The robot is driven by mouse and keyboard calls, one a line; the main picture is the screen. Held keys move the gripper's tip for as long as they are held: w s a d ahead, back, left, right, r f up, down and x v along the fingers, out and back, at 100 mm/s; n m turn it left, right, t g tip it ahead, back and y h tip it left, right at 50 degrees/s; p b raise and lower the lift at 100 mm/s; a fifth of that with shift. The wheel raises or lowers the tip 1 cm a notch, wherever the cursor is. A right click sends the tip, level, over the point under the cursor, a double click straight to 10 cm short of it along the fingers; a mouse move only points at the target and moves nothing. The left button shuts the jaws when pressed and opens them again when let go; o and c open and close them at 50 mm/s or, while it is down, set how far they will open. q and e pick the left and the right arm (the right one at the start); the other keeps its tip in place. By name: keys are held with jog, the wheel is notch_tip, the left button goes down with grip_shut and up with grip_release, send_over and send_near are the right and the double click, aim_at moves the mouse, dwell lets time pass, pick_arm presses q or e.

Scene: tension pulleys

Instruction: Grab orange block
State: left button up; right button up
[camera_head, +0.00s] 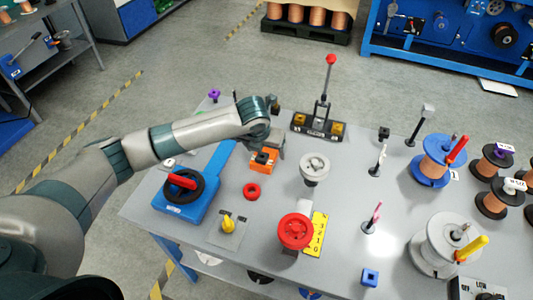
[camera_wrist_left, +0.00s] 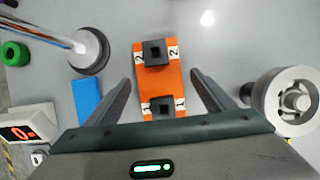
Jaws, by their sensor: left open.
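The orange block (camera_wrist_left: 161,76) lies on the grey table between the open fingers of my left gripper (camera_wrist_left: 155,88) in the left wrist view. It has black square sockets and white labels marked 2 and 1. A gap shows between each finger and the block's sides. In the head view the orange block (camera_head: 264,160) sits just below the left gripper (camera_head: 275,150), partly covered by it. My right gripper does not show in either view.
A grey metal pulley (camera_head: 314,168) stands right of the block. A blue device with a black wheel (camera_head: 184,188) is at left, and a red ring (camera_head: 251,191) lies in front. A black stand with a red-tipped lever (camera_head: 319,124) is behind.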

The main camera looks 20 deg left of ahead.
aim_at(266, 152)
pick_arm(q)
jog(key=shift+r, duration=0.1)
jog(key=c, duration=1.5)
